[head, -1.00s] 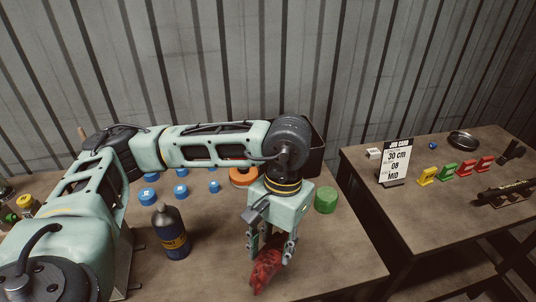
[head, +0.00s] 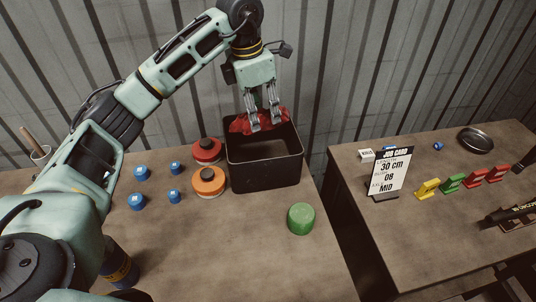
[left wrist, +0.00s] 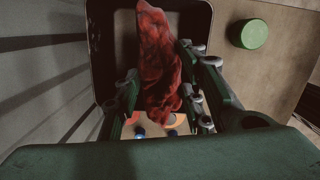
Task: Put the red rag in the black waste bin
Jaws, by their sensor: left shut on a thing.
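The red rag (head: 243,123) is held by my left gripper (head: 266,124) over the back part of the black waste bin (head: 265,176). The bin is an open-topped black box standing on the left table. In the left wrist view the crumpled rag (left wrist: 158,55) sits between the two fingers, with the bin's rim (left wrist: 208,22) around and below it. The fingers are shut on the rag. How far the rag is above the rim I cannot tell exactly. My right gripper is not in view.
An orange disc (head: 208,181) and a red disc (head: 206,150) lie left of the bin, with several blue caps. A green cylinder (head: 301,218) stands in front of it. A job card (head: 390,172) stands on the right table (head: 440,225), across a gap.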

